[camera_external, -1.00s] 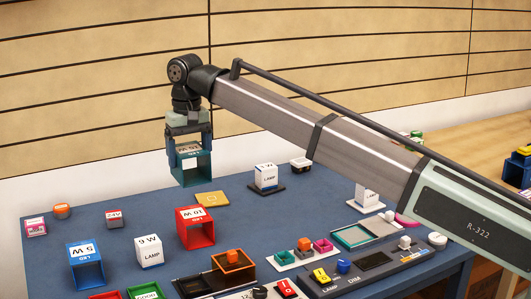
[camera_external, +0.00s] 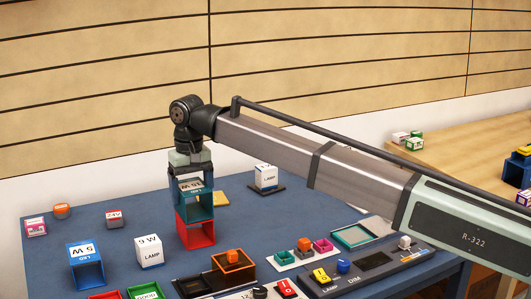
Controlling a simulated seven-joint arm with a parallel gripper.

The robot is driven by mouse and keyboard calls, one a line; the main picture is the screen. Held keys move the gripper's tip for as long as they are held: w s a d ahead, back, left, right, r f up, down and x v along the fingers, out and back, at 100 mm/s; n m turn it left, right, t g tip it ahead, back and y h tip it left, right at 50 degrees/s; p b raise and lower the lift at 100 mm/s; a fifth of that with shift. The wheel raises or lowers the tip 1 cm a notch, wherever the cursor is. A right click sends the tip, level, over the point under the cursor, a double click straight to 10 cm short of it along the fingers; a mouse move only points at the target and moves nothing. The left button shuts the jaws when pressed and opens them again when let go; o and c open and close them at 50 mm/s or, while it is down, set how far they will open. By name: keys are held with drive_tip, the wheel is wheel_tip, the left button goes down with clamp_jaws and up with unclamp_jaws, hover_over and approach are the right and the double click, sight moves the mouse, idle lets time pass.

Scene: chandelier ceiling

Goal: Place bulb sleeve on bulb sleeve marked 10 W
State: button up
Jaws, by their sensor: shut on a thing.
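My gripper (camera_external: 191,176) is shut on a teal bulb sleeve (camera_external: 198,207), an open-sided box with a white label on top that seems to read 15 W. The red bulb sleeve (camera_external: 196,234) stands on the blue table directly below it. The teal sleeve's lower edge meets or nearly meets the red sleeve's top; I cannot tell if they touch. The red sleeve's 10 W label, readable in the earlier view, is now hidden. The teal sleeve looks upright and roughly lined up over the red one.
A blue sleeve (camera_external: 85,266) and a white 9 W lamp box (camera_external: 149,251) stand to the left. A white lamp box (camera_external: 266,178) stands behind right, and a yellow plate (camera_external: 221,198) lies just behind. A dimmer panel (camera_external: 372,261) and an orange frame (camera_external: 233,262) are in front.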

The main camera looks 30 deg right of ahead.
sight(191, 186)
drive_tip(key=shift+f, duration=0.2)
drive_tip(key=o, duration=0.9)
drive_tip(key=shift+c, duration=0.2)
wheel_tip(191, 186, up, 12)
drive_tip(key=shift+r, duration=0.2)
